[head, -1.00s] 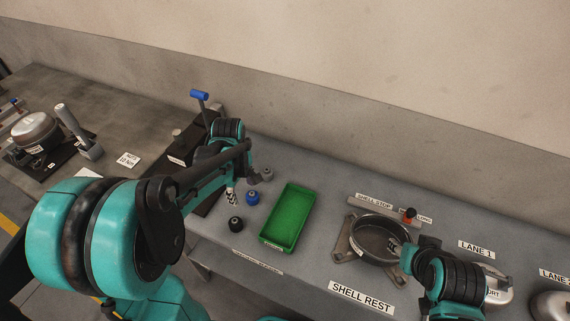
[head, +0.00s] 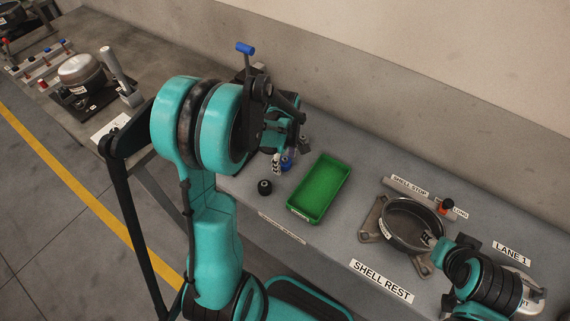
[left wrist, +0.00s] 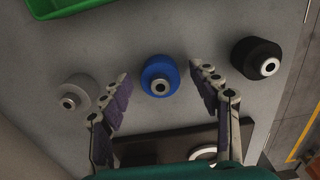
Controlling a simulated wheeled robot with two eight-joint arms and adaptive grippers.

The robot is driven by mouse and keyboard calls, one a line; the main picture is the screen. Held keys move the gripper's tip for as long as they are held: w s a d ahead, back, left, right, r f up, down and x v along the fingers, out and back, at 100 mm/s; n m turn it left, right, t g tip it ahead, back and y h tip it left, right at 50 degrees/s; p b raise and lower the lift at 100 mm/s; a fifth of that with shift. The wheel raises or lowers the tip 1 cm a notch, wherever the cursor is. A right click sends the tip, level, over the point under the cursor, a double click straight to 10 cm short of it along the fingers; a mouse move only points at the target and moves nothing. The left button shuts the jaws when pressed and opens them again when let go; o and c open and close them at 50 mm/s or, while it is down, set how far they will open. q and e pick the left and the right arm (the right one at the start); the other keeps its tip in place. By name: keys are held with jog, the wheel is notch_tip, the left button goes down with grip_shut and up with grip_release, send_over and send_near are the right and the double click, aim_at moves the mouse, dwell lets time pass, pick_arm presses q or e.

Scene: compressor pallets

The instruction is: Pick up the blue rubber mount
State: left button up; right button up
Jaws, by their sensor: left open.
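The blue rubber mount (left wrist: 160,76) lies between the two fingertips of my left gripper (left wrist: 160,90) in the left wrist view. The fingers are open, one on each side, with visible gaps to the mount. In the head view the blue mount (head: 287,164) is partly hidden behind my left gripper (head: 279,163). A grey mount (left wrist: 78,92) sits outside the left finger and a black mount (left wrist: 256,58) outside the right finger. The black mount also shows in the head view (head: 265,187).
A green tray (head: 320,188) stands empty to the right of the mounts. Further right is a round metal shell (head: 412,224) near the SHELL REST label (head: 381,281). A blue-topped handle (head: 245,48) rises behind my left arm.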

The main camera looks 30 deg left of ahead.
pick_arm(q)
jog(key=shift+r, duration=0.1)
jog(key=c, duration=1.3)
jog(key=shift+o, duration=0.2)
